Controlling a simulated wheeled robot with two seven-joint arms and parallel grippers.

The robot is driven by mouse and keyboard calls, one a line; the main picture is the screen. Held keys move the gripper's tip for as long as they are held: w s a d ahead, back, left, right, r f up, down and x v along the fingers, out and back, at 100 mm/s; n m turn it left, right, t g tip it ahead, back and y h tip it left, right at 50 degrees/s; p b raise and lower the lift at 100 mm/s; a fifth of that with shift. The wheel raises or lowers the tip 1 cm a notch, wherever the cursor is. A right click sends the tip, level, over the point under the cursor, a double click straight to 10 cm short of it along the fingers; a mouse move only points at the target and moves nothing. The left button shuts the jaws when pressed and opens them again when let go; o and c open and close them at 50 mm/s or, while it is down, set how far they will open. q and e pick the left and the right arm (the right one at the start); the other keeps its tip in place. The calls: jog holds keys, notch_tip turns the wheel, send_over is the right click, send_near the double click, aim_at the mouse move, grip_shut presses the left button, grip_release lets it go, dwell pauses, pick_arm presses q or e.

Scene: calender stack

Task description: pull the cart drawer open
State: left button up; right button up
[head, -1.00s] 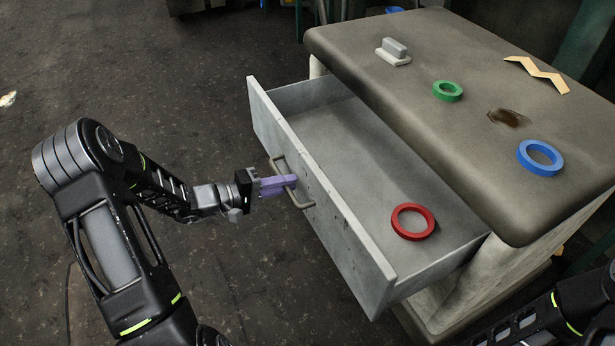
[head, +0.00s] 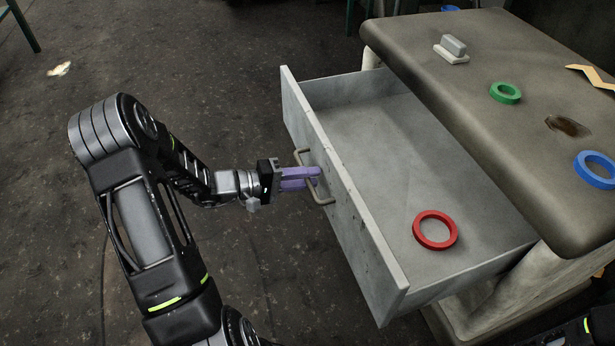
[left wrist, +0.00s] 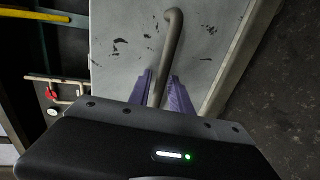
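The cart drawer (head: 360,225) is a grey metal tray that stands far out from the cart (head: 585,225) in the head view. Its bent bar handle (head: 326,198) is on the front panel. My left gripper (head: 316,178) is at the handle, with its purple fingers parted and a gap between them. In the left wrist view, the handle (left wrist: 172,40) runs between the fingers (left wrist: 160,85), one on each side, with room around the bar. A red ring (head: 435,246) lies inside the drawer. My right gripper is out of view.
On the cart top are a green ring (head: 505,93), a blue ring (head: 596,169), a grey block (head: 452,49) and a tan zigzag piece (head: 592,75). The dark floor (head: 200,65) left of the drawer is mostly clear.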

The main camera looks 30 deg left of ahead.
pick_arm(q)
jog(key=shift+o, duration=0.7)
jog(key=v, duration=0.7)
jog(key=shift+s+a+p, duration=0.25)
jog(key=shift+p, duration=0.1)
jog(key=shift+r, duration=0.1)
